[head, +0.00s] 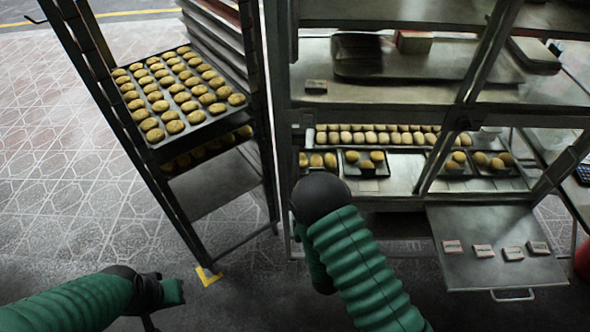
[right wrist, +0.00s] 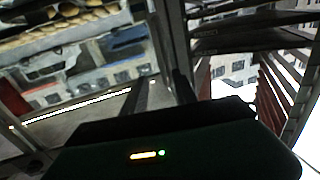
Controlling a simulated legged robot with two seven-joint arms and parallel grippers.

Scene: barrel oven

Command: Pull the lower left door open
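The metal rack unit (head: 425,188) stands at the centre right, with a fold-down panel (head: 470,268) hanging out at its lower right and a bar handle (head: 513,296) on its front edge. The lower left part of the unit is largely hidden behind my right arm, and I cannot make out a door there. My right gripper is hidden in the head view; in the right wrist view two dark fingers (right wrist: 160,92) stand apart with nothing seen between them. My left gripper (head: 165,302) is low at the left, over the floor, away from the unit; its opening is unclear.
A tall trolley (head: 213,185) with a tray of buns (head: 180,140) stands left of the unit. More buns (head: 375,137) and small trays sit on the unit's shelves. Several small packets (head: 483,251) lie on the folded-down panel. The tiled floor (head: 70,185) at the left is clear.

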